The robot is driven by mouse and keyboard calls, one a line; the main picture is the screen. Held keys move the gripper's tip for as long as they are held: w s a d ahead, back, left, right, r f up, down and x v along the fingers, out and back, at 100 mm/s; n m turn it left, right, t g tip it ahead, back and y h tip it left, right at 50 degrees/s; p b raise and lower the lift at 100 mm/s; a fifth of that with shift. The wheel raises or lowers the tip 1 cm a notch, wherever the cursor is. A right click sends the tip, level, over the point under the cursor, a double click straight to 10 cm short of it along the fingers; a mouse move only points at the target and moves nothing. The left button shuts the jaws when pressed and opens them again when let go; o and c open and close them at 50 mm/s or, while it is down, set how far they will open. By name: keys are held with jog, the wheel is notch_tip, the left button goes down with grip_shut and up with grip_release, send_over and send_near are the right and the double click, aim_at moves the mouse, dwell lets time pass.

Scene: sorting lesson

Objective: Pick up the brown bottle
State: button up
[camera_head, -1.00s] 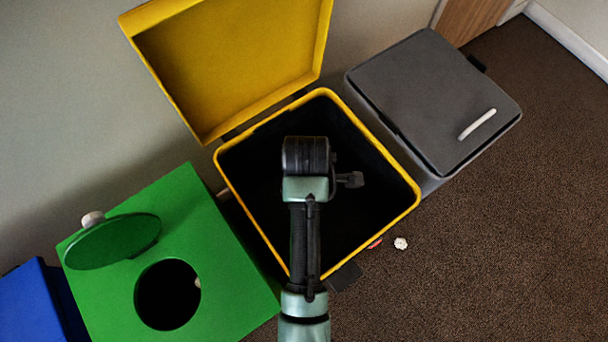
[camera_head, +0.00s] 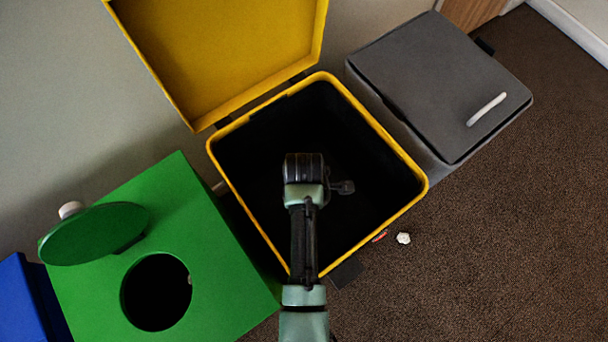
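No brown bottle shows in the head view. My arm reaches up from the bottom edge over the open yellow bin (camera_head: 237,189). Its end, with my gripper (camera_head: 343,187) partly showing at the right side of the wrist, is over the bin's dark inside. The fingers are too small and dark to tell whether they are open or shut. Nothing can be seen held. The bottom of the yellow bin is too dark to make out.
A green bin (camera_head: 215,265) with a round opening and a raised lid stands at left, a blue bin (camera_head: 25,300) beyond it. A closed grey bin (camera_head: 435,80) stands at right. A white crumpled bit (camera_head: 403,238) and a small red item (camera_head: 380,236) lie on the brown floor.

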grip_shut()
dwell(0.3)
dwell(1.1)
